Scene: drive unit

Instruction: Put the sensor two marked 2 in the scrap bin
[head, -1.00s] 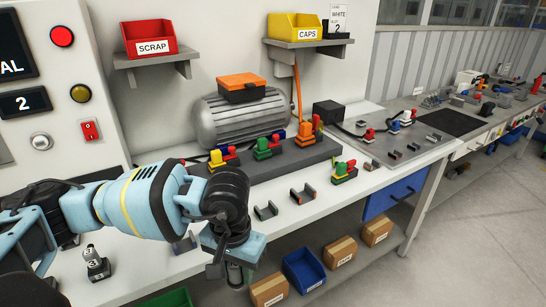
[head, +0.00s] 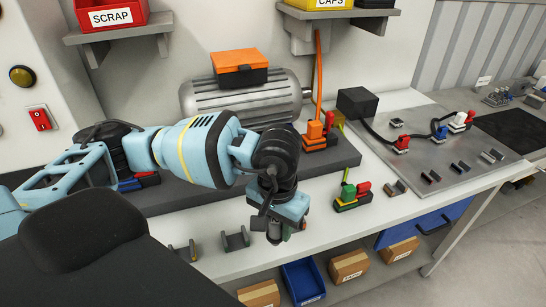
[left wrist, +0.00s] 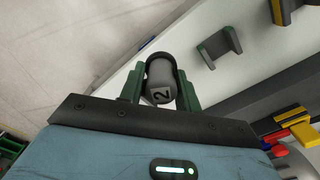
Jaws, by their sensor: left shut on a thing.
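Sensor two (left wrist: 162,85), a grey cylinder marked 2, is between the green fingers of my left gripper (left wrist: 160,92) in the left wrist view. The gripper is shut on it. In the head view my left gripper (head: 277,228) points down at the front edge of the bench, right of a grey U-shaped holder (head: 236,240). The sensor is mostly hidden there by the gripper. The red scrap bin (head: 112,16), labelled SCRAP, stands on a wall shelf at the upper left, its top cut off by the frame. My right gripper is not in view.
A grey motor (head: 200,98) with an orange-lidded box (head: 240,66) stands behind the gripper. A green, yellow and red connector block (head: 352,196) stands right of it. A yellow caps bin (head: 328,4) is on another shelf. A blue bin (head: 302,281) and cardboard boxes are below.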

